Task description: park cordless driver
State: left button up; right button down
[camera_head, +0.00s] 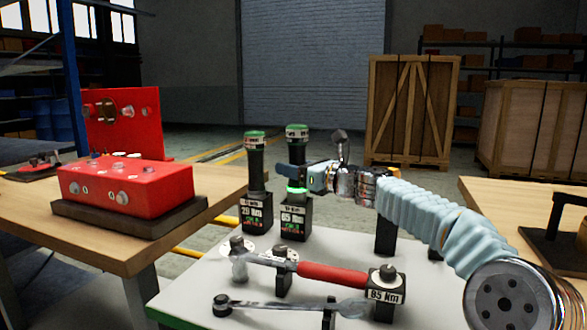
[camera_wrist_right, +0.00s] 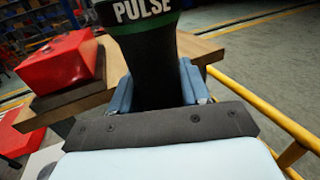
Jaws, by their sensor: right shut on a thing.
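The left driver (camera_head: 255,165) stands free of the gripper. Each has a black, labelled block beneath it, the right block (camera_head: 296,217) and the left block (camera_head: 257,212). Whether the held driver touches its block I cannot tell. My left gripper is out of view.
A red-handled torque wrench (camera_head: 333,274) and a spanner (camera_head: 290,306) lie on supports on the grey table (camera_head: 190,290). A red machine block (camera_head: 125,187) sits on the wooden bench (camera_head: 35,212) at left. Wooden crates (camera_head: 410,110) stand behind.

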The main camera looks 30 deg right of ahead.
jog(key=shift+f+b, duration=0.8)
jog(key=shift+f, duration=0.05)
jog(key=shift+c, duration=2.4)
grip_release()
jog(key=shift+f, duration=0.1)
jog(key=shift+s+d+f, duration=0.1)
jog(key=shift+s, duration=0.1)
jog(key=shift+b+v, duration=1.7)
jog(key=shift+v, duration=5)
jog(key=shift+r, duration=0.2)
